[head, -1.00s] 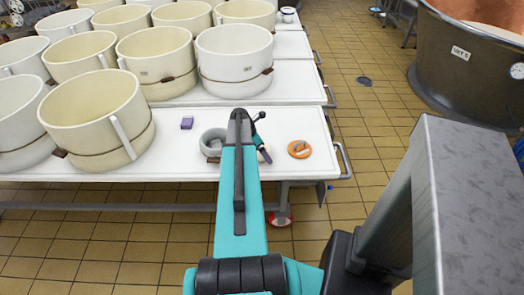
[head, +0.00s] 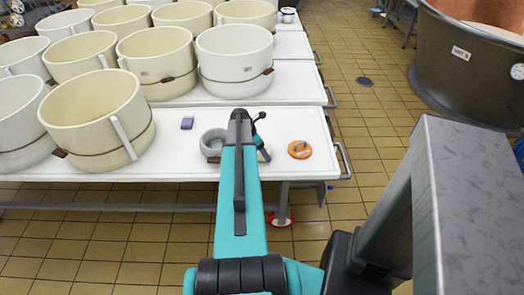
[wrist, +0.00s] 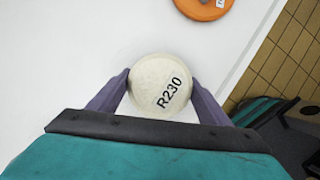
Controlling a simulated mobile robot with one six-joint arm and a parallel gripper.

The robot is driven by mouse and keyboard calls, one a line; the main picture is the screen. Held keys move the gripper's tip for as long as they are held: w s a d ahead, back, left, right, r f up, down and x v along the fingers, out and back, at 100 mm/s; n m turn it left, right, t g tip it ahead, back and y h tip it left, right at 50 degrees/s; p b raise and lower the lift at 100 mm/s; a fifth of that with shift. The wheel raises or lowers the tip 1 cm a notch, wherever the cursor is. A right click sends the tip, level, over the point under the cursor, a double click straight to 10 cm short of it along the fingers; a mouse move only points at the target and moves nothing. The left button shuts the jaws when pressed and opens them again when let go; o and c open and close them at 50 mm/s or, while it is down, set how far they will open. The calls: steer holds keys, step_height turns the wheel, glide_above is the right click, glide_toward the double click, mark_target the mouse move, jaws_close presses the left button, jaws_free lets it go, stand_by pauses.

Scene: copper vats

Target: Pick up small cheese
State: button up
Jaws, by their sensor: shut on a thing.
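The small cheese (wrist: 160,85) is a pale round disc marked R230 in the wrist view. My gripper (wrist: 160,90) has its two purple fingers on either side of it, shut on it over the white table (wrist: 80,50). I cannot tell whether the cheese touches the table.
An orange disc (head: 300,149) lies to the right, near the table edge. Cream vats (head: 97,115) crowd the left. A large copper vat (head: 455,65) stands on the tiled floor.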

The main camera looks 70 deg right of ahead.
steer(key=shift+r, duration=0.1)
steer(key=shift+r, duration=0.65)
step_height(320, 180, up, 2)
steer(key=shift+b, duration=0.3)
steer(key=w+a+r+b, duration=0.1)
steer(key=w+a, duration=0.1)
steer(key=a, duration=1.3)
steer(key=shift+w+a+r+b, duration=0.15)
steer(key=shift+a+r+b, duration=0.15)
steer(key=shift+a, duration=0.1)
steer(key=shift+w, duration=0.1)
